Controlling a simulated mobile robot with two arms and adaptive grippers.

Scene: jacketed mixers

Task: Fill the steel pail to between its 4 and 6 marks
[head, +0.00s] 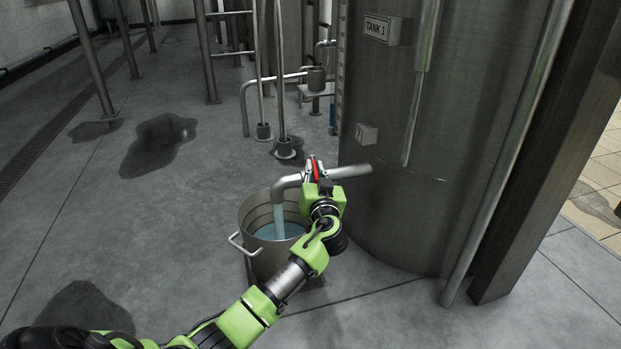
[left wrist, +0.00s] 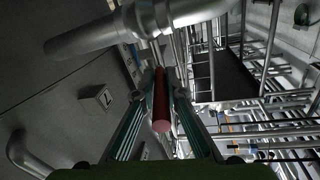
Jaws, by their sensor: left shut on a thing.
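The steel pail (head: 268,264) stands upright on the floor by the tank, with a side handle at its left. The spout (head: 287,182) ends above it, and a blue stream (head: 279,219) runs into the liquid (head: 279,231) inside. Lines run round the pail's inner wall, but I can read no numbers. My left gripper (head: 316,177) is shut on the red valve handle (head: 315,165) at the pipe. The left wrist view shows the red handle (left wrist: 161,108) between the two fingers (left wrist: 160,90). My right gripper is not in view.
The tank (head: 420,110), marked TANK 1, stands right of the pail. A slanting pipe (head: 510,150) and a dark post (head: 535,170) stand farther right. Wet patches (head: 160,145) lie on the floor at left. Thin upright pipes (head: 281,75) rise behind the pail.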

